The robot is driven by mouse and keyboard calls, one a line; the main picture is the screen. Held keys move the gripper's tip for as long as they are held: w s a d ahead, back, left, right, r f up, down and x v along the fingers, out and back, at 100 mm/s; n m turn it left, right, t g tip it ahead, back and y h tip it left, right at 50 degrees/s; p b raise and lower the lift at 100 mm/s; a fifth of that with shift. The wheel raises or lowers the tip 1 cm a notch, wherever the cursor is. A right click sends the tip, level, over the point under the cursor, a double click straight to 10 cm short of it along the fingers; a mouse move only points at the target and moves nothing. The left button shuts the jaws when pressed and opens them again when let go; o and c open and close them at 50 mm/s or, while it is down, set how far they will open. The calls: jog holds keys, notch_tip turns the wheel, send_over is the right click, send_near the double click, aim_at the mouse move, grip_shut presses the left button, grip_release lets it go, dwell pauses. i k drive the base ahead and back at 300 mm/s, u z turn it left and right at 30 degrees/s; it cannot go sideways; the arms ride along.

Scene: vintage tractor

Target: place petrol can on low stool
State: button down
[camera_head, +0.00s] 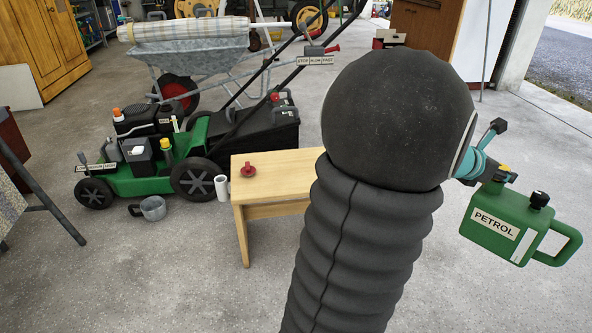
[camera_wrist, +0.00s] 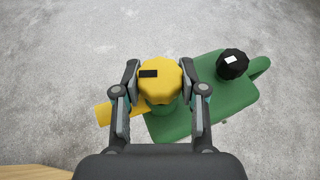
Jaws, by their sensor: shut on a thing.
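A green petrol can (camera_head: 505,226) with a "PETROL" label hangs in the air at the right of the head view, slightly tilted. My gripper (camera_head: 495,172) is shut on its neck or cap. In the wrist view my gripper (camera_wrist: 160,85) has its fingers on both sides of the can's yellow cap (camera_wrist: 160,80); the green can body (camera_wrist: 215,100) lies below and to the right. The low wooden stool (camera_head: 258,165) stands left of my arm, which hides its right part. A corner of light wood shows at the wrist view's lower left (camera_wrist: 30,172).
A small red object (camera_head: 248,170) lies on the stool top. A white mug (camera_head: 221,188) and a metal pot (camera_head: 152,208) stand on the floor beside a green lawnmower (camera_head: 150,150). A wheelbarrow (camera_head: 190,60) is behind. The concrete floor around the can is clear.

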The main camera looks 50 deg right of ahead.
aim_at(302, 169)
jog(key=i, duration=2)
